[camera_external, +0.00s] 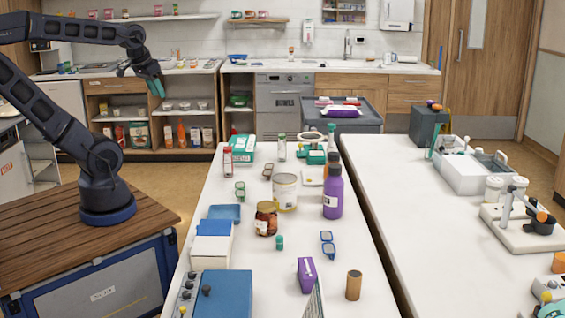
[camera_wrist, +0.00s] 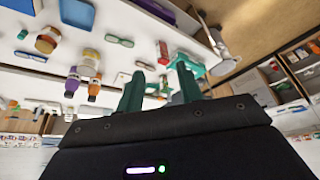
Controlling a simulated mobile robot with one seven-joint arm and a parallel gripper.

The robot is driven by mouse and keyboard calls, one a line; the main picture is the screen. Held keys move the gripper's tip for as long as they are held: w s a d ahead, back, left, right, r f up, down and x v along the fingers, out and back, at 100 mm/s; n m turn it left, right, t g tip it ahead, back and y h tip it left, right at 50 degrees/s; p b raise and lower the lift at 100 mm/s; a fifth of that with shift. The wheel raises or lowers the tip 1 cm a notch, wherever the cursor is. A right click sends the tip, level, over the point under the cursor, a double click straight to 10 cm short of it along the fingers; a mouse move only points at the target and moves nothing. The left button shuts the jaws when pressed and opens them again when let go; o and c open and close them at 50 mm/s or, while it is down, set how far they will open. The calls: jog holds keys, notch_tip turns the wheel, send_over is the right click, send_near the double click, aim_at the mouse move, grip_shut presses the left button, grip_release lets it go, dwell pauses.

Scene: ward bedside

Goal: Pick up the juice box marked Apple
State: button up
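No box with a readable Apple mark shows in either view. A small purple carton (camera_external: 306,274) stands near the front of the white table (camera_external: 215,195) in the external view; its label is too small to read. It may be a juice box, but I cannot tell its flavour. My gripper (camera_external: 156,87) is raised at the upper left, far from the carton, beyond the table's far left. In the wrist view its two teal fingers (camera_wrist: 160,88) are apart with nothing held between them. The wrist view is steeply tilted and shows the tabletop at upper left.
A purple bottle (camera_external: 333,194), a brown jar (camera_external: 266,220), a cream tub (camera_external: 285,193), blue glasses (camera_external: 328,244) and a brown cylinder (camera_external: 353,285) crowd the table. A blue box (camera_external: 222,292) stands front left. A second table (camera_external: 400,220) lies right, across a narrow gap.

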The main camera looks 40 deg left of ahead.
jog(key=o, duration=0.7)
jog(key=shift+w, duration=0.1)
